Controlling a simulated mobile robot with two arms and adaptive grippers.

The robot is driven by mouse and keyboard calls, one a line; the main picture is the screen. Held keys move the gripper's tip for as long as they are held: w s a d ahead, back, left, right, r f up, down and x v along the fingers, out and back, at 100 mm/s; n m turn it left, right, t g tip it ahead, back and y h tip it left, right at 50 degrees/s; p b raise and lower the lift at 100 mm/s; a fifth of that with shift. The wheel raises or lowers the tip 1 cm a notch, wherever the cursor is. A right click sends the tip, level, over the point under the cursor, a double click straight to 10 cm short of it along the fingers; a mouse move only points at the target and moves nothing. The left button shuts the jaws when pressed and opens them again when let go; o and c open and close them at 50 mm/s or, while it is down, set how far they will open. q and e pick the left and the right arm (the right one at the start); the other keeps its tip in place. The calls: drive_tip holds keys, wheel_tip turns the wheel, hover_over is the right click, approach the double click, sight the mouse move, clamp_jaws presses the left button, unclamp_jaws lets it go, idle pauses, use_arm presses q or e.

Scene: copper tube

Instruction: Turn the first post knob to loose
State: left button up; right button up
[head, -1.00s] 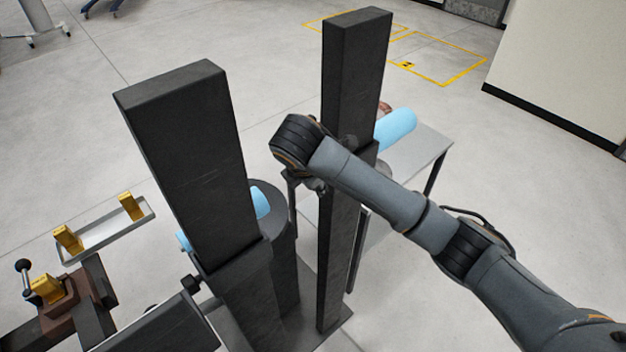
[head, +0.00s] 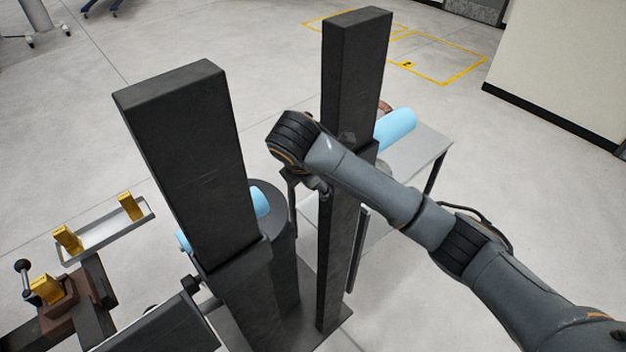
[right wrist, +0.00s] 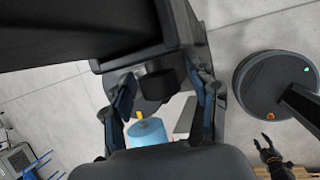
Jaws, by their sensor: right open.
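Two tall black posts stand in the head view, a left post (head: 190,165) and a right post (head: 352,90). A small dark knob (head: 192,284) shows low on the left post. My right arm reaches in from the right, and my right gripper (head: 308,184) is beside the right post, partly hidden under its wrist. In the right wrist view my right gripper (right wrist: 165,98) is open, with a black round knob (right wrist: 157,84) between its spread fingers. I cannot tell whether the fingers touch the knob. Its turn position is not readable.
Light blue tube pieces show at the right post (head: 396,128) and behind the left post (head: 261,202). A grey table (head: 425,150) stands behind the right post. A tray with yellow blocks (head: 105,235) is at left. A claw-like dark shape (right wrist: 269,150) shows at lower right.

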drive_tip(key=shift+r, duration=0.15)
drive_tip(key=v, duration=1.1)
drive_tip(key=shift+s+r, duration=0.25)
drive_tip(key=shift+r, duration=0.05)
